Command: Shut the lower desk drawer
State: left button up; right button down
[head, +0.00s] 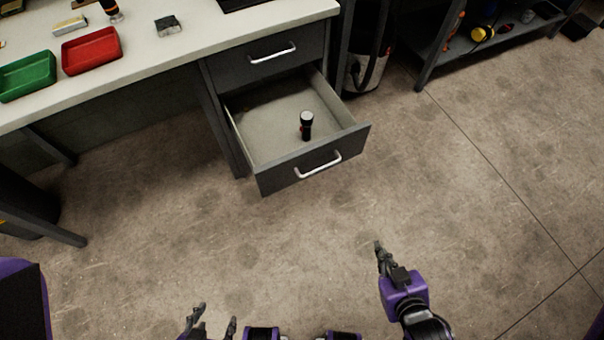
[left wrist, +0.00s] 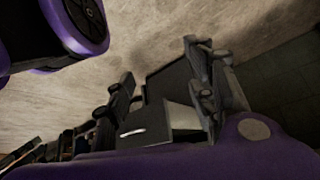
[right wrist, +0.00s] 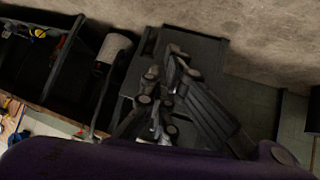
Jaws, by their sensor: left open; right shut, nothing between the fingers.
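The lower desk drawer (head: 281,170) is pulled out from the desk, with a grey front and a silver handle (head: 318,166). My left gripper (head: 213,322) is open and empty at the bottom of the head view, well short of the drawer. The left wrist view shows its spread fingers (left wrist: 160,82); the right wrist view shows the closed right fingers (right wrist: 165,88).
The desk top (head: 190,50) holds a red tray (head: 91,51), a green tray (head: 27,76) and small items. A cylindrical bin (head: 367,70) stands right of the desk, and a shelf (head: 480,45) stands farther right. The floor before the drawer is clear.

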jog(key=w+a+f+n+t+y+b, duration=0.25)
jog(key=w+n+b, duration=0.35)
jog(key=w, duration=0.6)
notch_tip(320, 180, up, 3)
jog(key=n+g+y+b, duration=0.9)
jog(key=n+y, duration=0.4)
jog(key=n, duration=1)
send_over(299, 172)
jog(key=s+b, duration=0.1)
jog(key=s, duration=0.2)
jog(key=t, duration=0.2)
pick_arm(q)
notch_tip(299, 172, down, 15)
jog(key=shift+w+g, duration=0.25)
jog(key=shift+g, duration=0.15)
pick_arm(e)
jog(key=shift+s+d+f+g, duration=0.15)
jog(key=shift+d+g, duration=0.05)
jog(key=shift+g, duration=0.05)
pick_arm(q)
jog(key=shift+f, duration=0.1)
